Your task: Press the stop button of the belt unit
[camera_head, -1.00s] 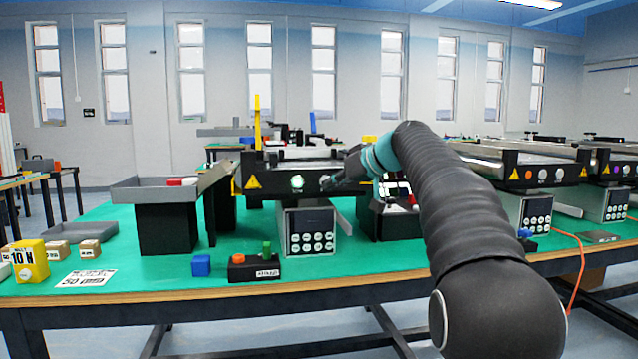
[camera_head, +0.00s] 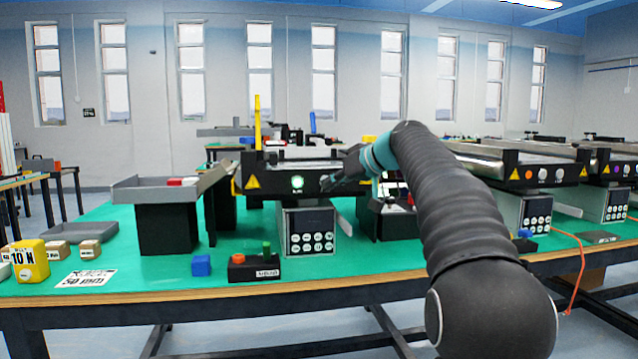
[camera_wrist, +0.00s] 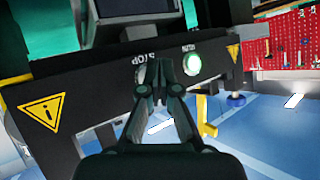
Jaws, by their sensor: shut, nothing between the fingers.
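The belt unit (camera_head: 275,180) stands on the green table with a black front panel, which also fills the middle of the wrist view (camera_wrist: 90,88). A lit green button (camera_head: 297,182) is on this panel and shows in the wrist view (camera_wrist: 192,64), right of a "STOP" label (camera_wrist: 145,57). My gripper (camera_head: 328,183) is shut and empty, with its fingertips (camera_wrist: 159,68) in front of the panel by the label, left of the lit button in the wrist view. The stop button is mostly hidden behind the fingers. I cannot tell whether the tips touch it.
A keypad box (camera_head: 311,243) sits below the unit. A small black box (camera_head: 253,270) with orange and green buttons and a blue cube (camera_head: 201,265) lie in front. A grey tray (camera_head: 150,190) stands left. Another conveyor (camera_head: 520,172) is at right.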

